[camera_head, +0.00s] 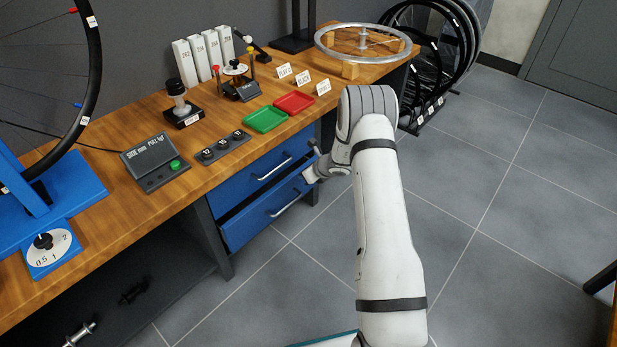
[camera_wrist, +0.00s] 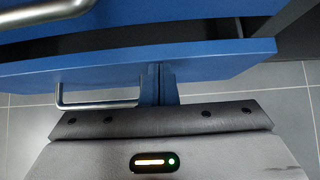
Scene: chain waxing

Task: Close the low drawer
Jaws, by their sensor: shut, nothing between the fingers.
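The low drawer (camera_head: 266,211) is the lower of two blue drawers under the workbench, with a silver bar handle (camera_head: 287,205). It stands partly open, with a dark gap above its front. In the wrist view its blue front (camera_wrist: 215,62) and handle (camera_wrist: 98,106) show close up. My gripper (camera_head: 308,176) is at the right part of the low drawer's front. Its fingers (camera_wrist: 158,84) are shut and empty, right of the handle, with their tips at or very near the front panel; I cannot tell whether they touch.
The upper blue drawer (camera_head: 262,164) has its own handle (camera_head: 273,169) just above. The wooden benchtop (camera_head: 205,165) carries a green tray (camera_head: 265,119), a red tray (camera_head: 294,103) and several devices. Grey tiled floor (camera_head: 480,190) is open to the right.

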